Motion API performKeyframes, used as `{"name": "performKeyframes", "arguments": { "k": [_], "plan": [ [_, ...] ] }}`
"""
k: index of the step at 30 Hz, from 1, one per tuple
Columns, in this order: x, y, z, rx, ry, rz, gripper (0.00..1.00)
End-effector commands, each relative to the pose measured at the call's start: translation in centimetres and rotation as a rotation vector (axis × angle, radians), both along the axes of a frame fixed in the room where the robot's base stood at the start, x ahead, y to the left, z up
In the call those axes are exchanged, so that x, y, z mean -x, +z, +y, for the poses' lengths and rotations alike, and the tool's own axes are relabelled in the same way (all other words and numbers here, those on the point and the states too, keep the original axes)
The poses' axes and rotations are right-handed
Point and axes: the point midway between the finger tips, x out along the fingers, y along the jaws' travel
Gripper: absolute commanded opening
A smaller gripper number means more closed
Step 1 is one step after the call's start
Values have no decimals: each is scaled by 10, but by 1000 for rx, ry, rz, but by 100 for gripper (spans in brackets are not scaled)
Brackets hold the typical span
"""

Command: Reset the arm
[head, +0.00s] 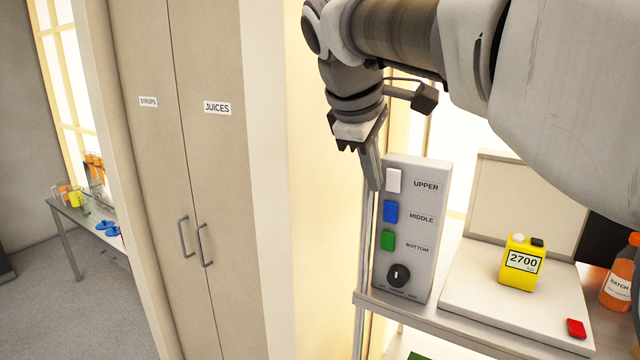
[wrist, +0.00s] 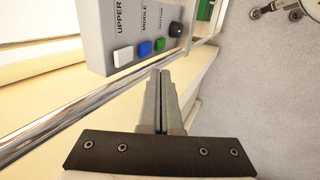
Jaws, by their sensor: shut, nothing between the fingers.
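My arm reaches in from the upper right in the head view. My gripper (head: 374,185) points down, just left of the white button on the control box (head: 424,230). In the wrist view my gripper (wrist: 160,72) is shut and empty, with its two fingers together. The box carries a white button (head: 393,180) labelled UPPER, a blue button (head: 390,211) labelled MIDDLE and a green button (head: 387,240) labelled BOTTOM. A black knob (head: 398,275) is below them. In the wrist view the fingertips lie near the blue button (wrist: 145,48) in the picture; I cannot tell any contact.
A metal shelf (head: 400,312) bears the box, a white board (head: 495,290), a yellow container (head: 521,262) marked 2700, a red block (head: 576,328) and an orange bottle (head: 617,285). A tall cabinet (head: 200,150) stands left. A side table (head: 75,225) with cups is further left.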

Motion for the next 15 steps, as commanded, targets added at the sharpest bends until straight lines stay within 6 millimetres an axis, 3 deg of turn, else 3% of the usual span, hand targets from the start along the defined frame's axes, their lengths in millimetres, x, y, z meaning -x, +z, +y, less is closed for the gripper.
{"name": "performKeyframes", "arguments": {
  "k": [7, 12, 15],
  "plan": [
    [20, 37, 15, 0, 1, -1, 0],
    [28, 45, 18, -4, -5, 0, 0],
    [36, 39, 15, -27, -30, -9, 0]
  ]
}}
